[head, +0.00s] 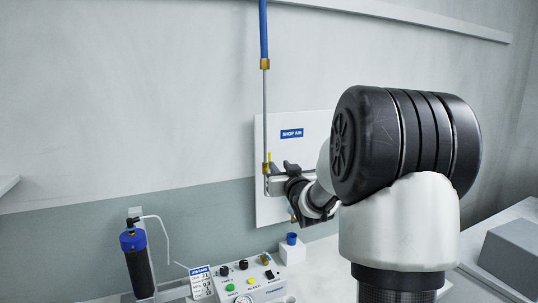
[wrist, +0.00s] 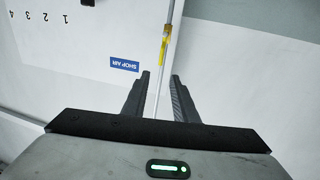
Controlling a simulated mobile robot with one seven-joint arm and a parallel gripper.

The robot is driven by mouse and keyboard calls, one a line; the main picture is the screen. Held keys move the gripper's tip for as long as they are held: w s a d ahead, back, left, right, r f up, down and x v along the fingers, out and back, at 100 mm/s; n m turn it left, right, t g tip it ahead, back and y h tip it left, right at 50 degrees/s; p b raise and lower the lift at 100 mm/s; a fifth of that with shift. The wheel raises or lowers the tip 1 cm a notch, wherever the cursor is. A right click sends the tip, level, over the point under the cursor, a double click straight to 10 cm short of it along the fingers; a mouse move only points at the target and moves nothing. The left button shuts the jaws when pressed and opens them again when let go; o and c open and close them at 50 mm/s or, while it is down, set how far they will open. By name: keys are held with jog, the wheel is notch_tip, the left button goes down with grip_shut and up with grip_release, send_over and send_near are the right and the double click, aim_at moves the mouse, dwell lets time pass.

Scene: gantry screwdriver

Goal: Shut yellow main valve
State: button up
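The yellow valve handle (head: 270,157) stands upright, roughly in line with the thin metal air pipe (head: 265,110), beside the SHOP AIR label (head: 291,133) on a white wall panel. In the wrist view the handle (wrist: 163,48) shows beyond my fingertips, along the pipe. My gripper (head: 275,182) is at the pipe close below the handle in the head view. In the wrist view my gripper (wrist: 160,76) is open, and the pipe passes between its two fingers in the picture, with gaps on both sides. I cannot tell the depth between fingers and pipe. The valve body is partly hidden.
A blue hose (head: 263,30) joins the pipe from above. Below are a control box (head: 240,280) with coloured buttons, a blue-topped cylinder (head: 135,255), a blue cup on a white block (head: 293,250) and a grey box (head: 513,255). The wall at left is clear.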

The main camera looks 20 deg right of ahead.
aim_at(270, 155)
jog(key=w, duration=0.4)
jog(key=w+d+p, duration=0.1)
jog(key=w, duration=0.4)
jog(key=w+d, duration=0.1)
jog(key=w, duration=0.3)
jog(key=shift+w, duration=0.15)
jog(key=shift+c, duration=0.4)
grip_shut()
dwell(0.5)
